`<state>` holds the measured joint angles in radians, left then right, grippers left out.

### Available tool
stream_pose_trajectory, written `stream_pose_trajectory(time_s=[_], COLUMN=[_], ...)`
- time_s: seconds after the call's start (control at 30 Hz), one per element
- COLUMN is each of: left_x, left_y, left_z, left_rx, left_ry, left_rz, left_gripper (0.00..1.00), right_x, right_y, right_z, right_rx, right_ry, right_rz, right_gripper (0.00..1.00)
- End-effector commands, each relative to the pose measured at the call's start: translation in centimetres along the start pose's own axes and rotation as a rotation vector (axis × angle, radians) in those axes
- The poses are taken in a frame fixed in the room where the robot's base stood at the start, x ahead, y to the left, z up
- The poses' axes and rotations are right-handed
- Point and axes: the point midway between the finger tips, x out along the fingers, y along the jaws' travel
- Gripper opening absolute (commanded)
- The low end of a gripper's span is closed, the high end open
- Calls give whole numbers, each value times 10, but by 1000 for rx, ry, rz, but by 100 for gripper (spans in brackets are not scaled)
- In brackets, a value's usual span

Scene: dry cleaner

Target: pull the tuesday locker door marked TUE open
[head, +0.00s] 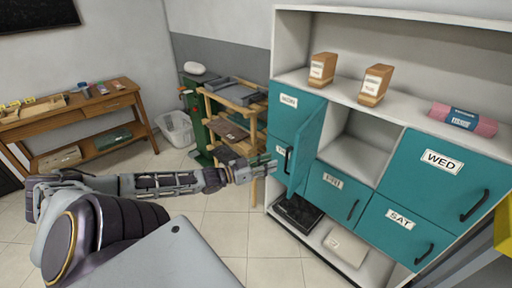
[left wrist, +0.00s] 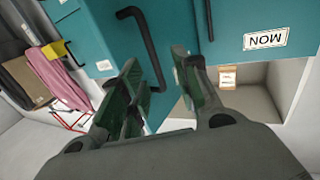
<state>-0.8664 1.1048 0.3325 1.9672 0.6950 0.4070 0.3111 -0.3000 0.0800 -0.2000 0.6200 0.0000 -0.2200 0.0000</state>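The TUE door (head: 308,148) is the teal door standing swung out from the top-middle compartment (head: 357,152), which is open and empty. Its label is not readable in the head view. In the left wrist view, upside down, a teal door face (left wrist: 95,22) with a black bar handle (left wrist: 147,48) shows beside the MON door (left wrist: 235,12). My left gripper (head: 262,170) is left of the swung door. Its fingers (left wrist: 160,80) are apart, with the handle's end visible between them; contact cannot be told. My right gripper is not in view.
Other teal doors are marked MON (head: 288,100), FRI (head: 332,188), SAT (head: 400,222) and WED (head: 441,162). Two tan boxes and a pink roll (head: 462,120) sit on top. A wooden rack (head: 235,98) stands left of the lockers. The floor (head: 225,250) before them is clear.

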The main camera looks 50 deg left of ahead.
Motion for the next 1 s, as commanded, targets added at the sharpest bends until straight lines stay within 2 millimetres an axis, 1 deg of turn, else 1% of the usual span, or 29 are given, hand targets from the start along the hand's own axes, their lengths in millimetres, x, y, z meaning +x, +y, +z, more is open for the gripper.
stream_pose_trajectory(time_s=[0.7, 1.0], left_x=[-38, -47], left_y=[0, 0], left_z=[0, 0], left_rx=[-3, -1], left_ry=[1, 0], left_rz=[-2, -1], left_gripper=[32, 32], right_x=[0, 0], right_y=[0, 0], right_z=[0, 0], right_rx=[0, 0], right_ry=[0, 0], right_rz=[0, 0], right_gripper=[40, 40])
